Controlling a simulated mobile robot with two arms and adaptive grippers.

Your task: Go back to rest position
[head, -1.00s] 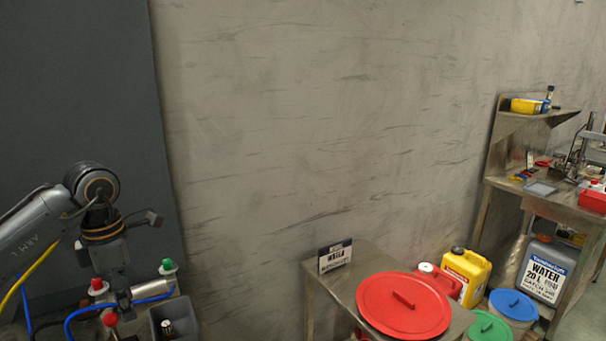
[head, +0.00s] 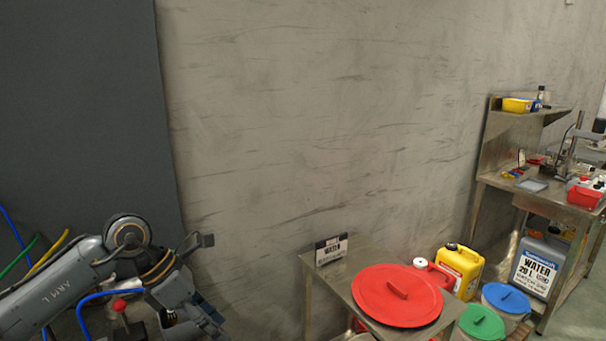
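My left arm comes in at the lower left of the head view, marked "ARM L". I see nothing clearly held. My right gripper is not in view.
A red-topped item (head: 119,306) and blue, green and yellow hoses are close to my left arm. To the right, a steel table (head: 335,272) carries a sign (head: 331,249) and a red lid (head: 397,296). A yellow jug (head: 459,270) and lidded buckets stand beyond it.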

